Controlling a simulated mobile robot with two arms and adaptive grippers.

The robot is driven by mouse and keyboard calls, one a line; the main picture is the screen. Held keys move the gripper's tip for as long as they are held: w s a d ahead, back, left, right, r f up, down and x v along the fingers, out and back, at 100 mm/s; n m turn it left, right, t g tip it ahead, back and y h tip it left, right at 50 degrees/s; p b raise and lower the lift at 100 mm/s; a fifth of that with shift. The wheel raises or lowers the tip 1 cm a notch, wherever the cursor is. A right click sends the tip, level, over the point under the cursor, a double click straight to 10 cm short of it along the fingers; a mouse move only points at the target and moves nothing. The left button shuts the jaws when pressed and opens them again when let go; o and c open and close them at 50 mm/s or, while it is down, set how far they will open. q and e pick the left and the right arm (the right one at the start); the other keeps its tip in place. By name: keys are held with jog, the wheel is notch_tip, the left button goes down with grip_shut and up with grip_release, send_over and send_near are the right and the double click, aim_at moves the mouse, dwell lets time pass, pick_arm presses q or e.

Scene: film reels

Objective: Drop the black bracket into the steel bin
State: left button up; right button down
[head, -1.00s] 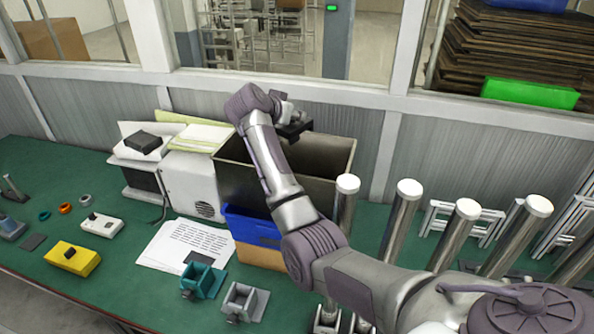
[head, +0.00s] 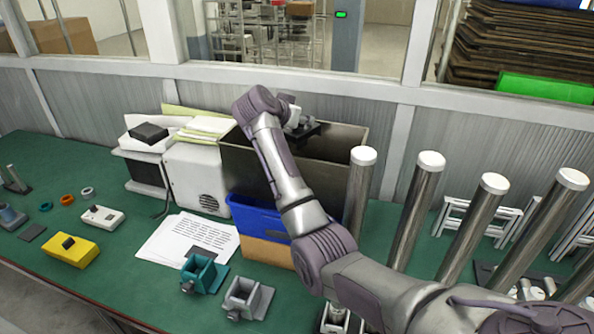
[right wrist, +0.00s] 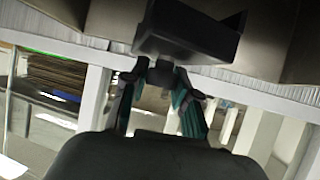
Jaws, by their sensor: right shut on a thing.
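The steel bin (head: 332,178) is a deep, dark grey open box at the back of the green bench. My right gripper (head: 298,127) is over the bin's opening, reached from the front right. It is shut on the black bracket (head: 308,134), which hangs at about rim height, seen against the bin's dark inside. In the right wrist view the bracket (right wrist: 187,38) is a dark block beyond the teal-padded fingers (right wrist: 160,76), and pale brown-grey bin walls surround it. My left gripper is out of view.
A blue bin (head: 255,217) on a cardboard box stands before the steel bin. A pale machine (head: 195,178) with papers is at its left. Tall steel posts (head: 418,205) stand at its right. Vises and small parts lie on the bench.

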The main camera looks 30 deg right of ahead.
jog(key=c, duration=0.8)
grip_release()
jog(key=shift+d, duration=0.1)
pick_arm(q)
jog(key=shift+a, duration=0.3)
pick_arm(e)
jog(key=v, duration=1.2)
